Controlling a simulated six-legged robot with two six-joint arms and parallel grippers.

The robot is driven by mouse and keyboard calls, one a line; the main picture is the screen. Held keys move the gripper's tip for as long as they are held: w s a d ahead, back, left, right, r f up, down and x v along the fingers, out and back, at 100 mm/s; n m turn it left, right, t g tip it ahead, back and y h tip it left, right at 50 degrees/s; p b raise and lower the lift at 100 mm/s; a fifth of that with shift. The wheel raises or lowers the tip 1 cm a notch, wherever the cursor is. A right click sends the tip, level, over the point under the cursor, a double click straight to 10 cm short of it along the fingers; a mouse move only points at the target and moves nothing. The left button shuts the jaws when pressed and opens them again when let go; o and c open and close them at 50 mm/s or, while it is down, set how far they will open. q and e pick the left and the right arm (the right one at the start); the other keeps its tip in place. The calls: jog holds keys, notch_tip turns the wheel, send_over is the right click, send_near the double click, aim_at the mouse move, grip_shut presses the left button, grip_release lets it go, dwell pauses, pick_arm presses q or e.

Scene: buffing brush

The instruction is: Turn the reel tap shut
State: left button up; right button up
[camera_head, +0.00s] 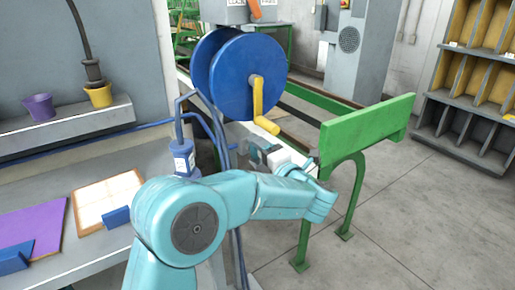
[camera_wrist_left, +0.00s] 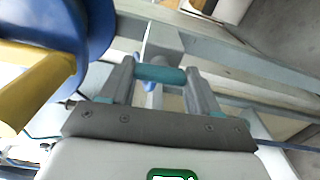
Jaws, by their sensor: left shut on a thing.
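The blue hose reel (camera_head: 246,80) stands upright at the centre of the head view, with a yellow crank (camera_head: 258,100) on its side. My left gripper (camera_head: 254,152) is below the reel, beside its stand. In the left wrist view, the two grey fingers of my left gripper (camera_wrist_left: 160,76) are closed on a short teal bar, the handle of the reel tap (camera_wrist_left: 160,74). A small blue piece shows just under the bar. My right gripper is not in view.
A green bench (camera_head: 365,130) stands close to the right of my left wrist. A grey workbench at left holds a purple board (camera_head: 32,225), a pale tiled tray (camera_head: 105,203) and a blue bottle (camera_head: 183,158). Shelves (camera_head: 480,75) stand far right. The right floor is clear.

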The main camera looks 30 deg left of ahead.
pick_arm(q)
jog(key=shift+m, duration=0.6)
jog(key=o, duration=1.1)
jog(key=shift+c, duration=0.2)
jog(key=p+v, duration=0.1)
jog(key=v, duration=1.5)
jog(key=shift+d, duration=0.2)
